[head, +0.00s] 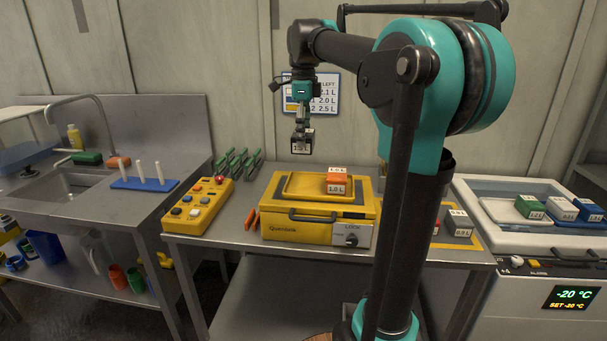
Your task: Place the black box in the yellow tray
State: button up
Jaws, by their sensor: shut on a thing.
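My gripper (303,134) hangs fingers down above the yellow machine and is shut on a small dark box (301,148) with a white label that seems to read 1.5 L. The box is in the air, apart from everything below it. A yellow tray (291,194) lies on top of the yellow machine, below the gripper. An orange box (337,188) labelled 1.0 L stands at the tray's right side. The left part of the tray looks bare.
The yellow machine (285,230) stands on a steel table. A yellow button panel (199,207) and green racks (238,163) stand to its left. A white freezer (540,220) is at the right.

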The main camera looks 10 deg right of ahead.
notch_tip(320, 180, down, 12)
jog(key=shift+r, duration=0.1)
dwell(0.4)
jog(key=o, duration=1.3)
notch_tip(320, 180, up, 12)
